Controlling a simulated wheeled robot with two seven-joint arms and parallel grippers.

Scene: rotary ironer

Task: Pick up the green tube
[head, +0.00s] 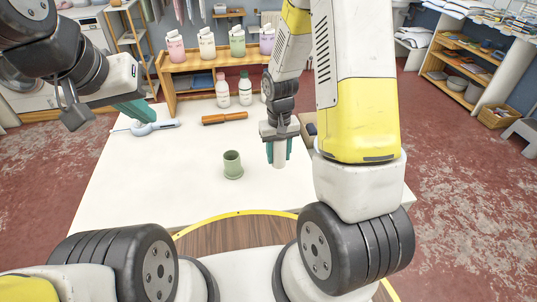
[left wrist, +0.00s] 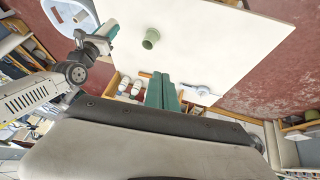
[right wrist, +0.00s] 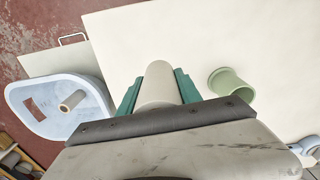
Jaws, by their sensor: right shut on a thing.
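The green tube (head: 232,164) stands upright on the white table (head: 150,190), near the middle, with its open end up. It also shows in the left wrist view (left wrist: 151,38) and in the right wrist view (right wrist: 230,84). My right gripper (head: 278,152) is shut on a pale beige tube (right wrist: 158,85), to the right of the green tube and apart from it. My left gripper (left wrist: 163,94) has its teal fingers together with nothing visible between them. In the head view it is at the table's far left, well away from the green tube.
A light blue tub (right wrist: 60,108) with a beige peg lies beside the table. A wooden shelf (head: 196,84) with several bottles borders the back. The table's front left is clear.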

